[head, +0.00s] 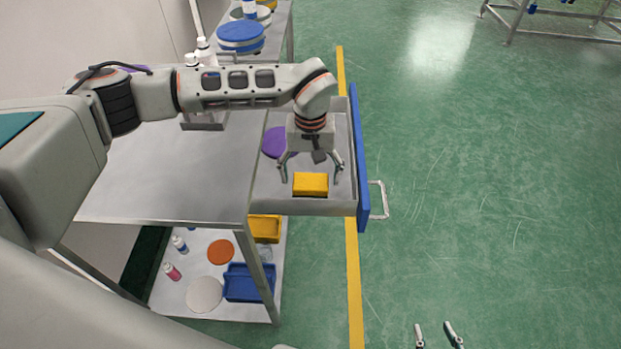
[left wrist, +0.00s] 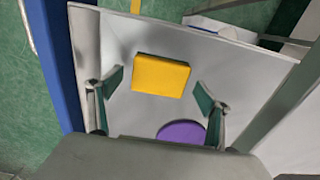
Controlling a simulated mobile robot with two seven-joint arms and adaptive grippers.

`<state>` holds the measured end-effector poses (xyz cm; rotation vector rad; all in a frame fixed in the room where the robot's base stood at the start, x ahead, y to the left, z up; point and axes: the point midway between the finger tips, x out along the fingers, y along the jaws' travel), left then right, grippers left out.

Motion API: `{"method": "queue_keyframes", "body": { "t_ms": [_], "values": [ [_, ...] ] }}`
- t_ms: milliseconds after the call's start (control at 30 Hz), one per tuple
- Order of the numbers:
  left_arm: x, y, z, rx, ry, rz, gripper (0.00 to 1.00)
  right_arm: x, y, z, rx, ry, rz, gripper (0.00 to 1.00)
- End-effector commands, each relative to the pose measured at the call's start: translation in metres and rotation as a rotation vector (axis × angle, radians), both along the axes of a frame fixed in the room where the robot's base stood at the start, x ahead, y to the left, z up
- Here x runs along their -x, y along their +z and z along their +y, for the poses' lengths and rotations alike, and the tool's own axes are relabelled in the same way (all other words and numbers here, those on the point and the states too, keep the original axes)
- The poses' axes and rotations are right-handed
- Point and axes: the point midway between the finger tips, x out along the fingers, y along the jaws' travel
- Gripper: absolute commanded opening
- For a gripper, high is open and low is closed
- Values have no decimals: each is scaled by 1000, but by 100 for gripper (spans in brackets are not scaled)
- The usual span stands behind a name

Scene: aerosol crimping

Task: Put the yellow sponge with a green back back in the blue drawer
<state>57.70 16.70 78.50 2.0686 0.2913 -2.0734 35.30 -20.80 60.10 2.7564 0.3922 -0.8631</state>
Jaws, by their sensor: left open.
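The yellow sponge (head: 310,184) lies in the open blue drawer (head: 360,165), near the drawer's front corner in the head view. In the left wrist view the sponge (left wrist: 161,75) shows its yellow face up; its green back cannot be made out. My left gripper (head: 311,172) is open and empty over the drawer, its fingers apart and just short of the sponge. In the left wrist view the left gripper's fingertips (left wrist: 158,85) stand on either side of the sponge's near edge. My right gripper (head: 436,338) shows only its two separated fingertips at the bottom edge of the head view.
A purple disc (head: 275,142) lies in the drawer, partly behind my left gripper; it also shows in the left wrist view (left wrist: 182,132). The steel table top (head: 180,175) is mostly bare. A lower shelf holds a blue bin (head: 248,283). Green floor right of the drawer is clear.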

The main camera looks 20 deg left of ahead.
Motion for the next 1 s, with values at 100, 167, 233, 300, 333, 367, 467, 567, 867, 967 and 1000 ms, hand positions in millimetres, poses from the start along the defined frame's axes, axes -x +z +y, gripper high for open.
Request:
{"method": "queue_keyframes", "body": {
  "t_ms": [100,167,233,300,333,367,467,567,867,967,1000],
  "values": [
    [-2,28,0,1,-1,-9,78,-2,5,0,-3,-1,-5,40],
    [-2,41,0,-1,0,-9,78,-3,6,1,-5,-1,-6,40],
    [-2,55,1,-1,0,-8,78,-3,7,1,-6,-2,-7,40],
    [-2,69,0,0,0,-7,78,-4,8,2,-8,-1,-7,40],
    [-2,74,1,0,0,-7,78,-4,8,2,-9,-1,-7,40],
    [-2,79,1,-1,0,-7,78,-4,8,2,-9,-1,-7,40],
    [-1,92,1,-1,1,-5,78,-3,7,3,-11,0,-5,40],
    [-1,101,1,-1,1,-3,78,-2,6,3,-10,0,-1,40],
    [0,106,1,0,0,-1,78,-2,6,3,-11,-1,-2,40],
    [0,106,1,0,0,-1,78,-3,7,3,-12,0,-3,40],
    [0,106,0,-1,0,-2,78,-3,7,3,-12,-1,-5,40]
  ]
}}
